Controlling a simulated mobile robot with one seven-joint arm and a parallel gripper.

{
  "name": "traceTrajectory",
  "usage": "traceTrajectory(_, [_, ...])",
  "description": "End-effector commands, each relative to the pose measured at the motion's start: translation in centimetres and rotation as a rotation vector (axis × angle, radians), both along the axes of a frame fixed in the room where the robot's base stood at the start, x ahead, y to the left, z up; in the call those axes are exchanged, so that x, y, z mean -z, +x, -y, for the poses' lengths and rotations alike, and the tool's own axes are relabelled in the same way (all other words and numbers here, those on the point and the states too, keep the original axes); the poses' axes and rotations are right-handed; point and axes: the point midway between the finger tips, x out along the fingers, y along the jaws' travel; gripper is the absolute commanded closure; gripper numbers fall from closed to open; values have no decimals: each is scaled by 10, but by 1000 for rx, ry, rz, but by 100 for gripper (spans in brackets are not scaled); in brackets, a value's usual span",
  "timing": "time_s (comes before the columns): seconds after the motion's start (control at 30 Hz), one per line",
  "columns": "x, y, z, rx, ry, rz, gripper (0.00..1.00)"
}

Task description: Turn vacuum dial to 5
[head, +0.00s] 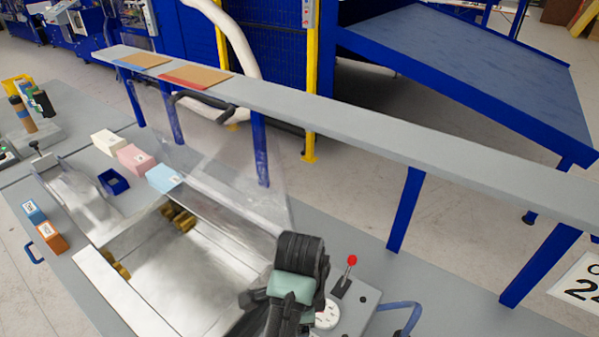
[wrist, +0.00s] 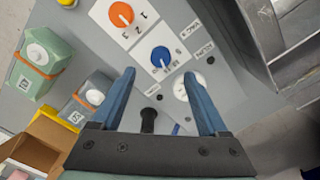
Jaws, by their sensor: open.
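In the wrist view a blue dial (wrist: 160,56) with a pointer knob sits on a white plate with numbers around it. An orange dial (wrist: 121,14) sits above and left of it, on its own numbered plate. Small label tags lie to the right of the blue dial; their text is too small and turned to read surely, as is the dial's setting. My gripper (wrist: 158,74) is open and empty, its two blue fingers either side of the blue dial in the picture. I cannot tell contact. In the head view my dark arm hides the dials.
A round white gauge (head: 327,315) and a red-tipped lever (head: 351,261) stand beside my arm. A clear raised cover (head: 215,165) is behind the machine bed.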

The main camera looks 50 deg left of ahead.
Motion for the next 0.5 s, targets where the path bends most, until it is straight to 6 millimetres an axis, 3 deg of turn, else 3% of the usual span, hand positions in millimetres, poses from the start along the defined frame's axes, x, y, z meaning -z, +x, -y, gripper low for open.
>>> traceTrajectory(0.03, [17,0,0,-1,0,-1,23])
traceTrajectory(0.3, [61,-1,1,-1,-2,-4,23])
traceTrajectory(0.5, [81,0,0,-2,0,0,23])
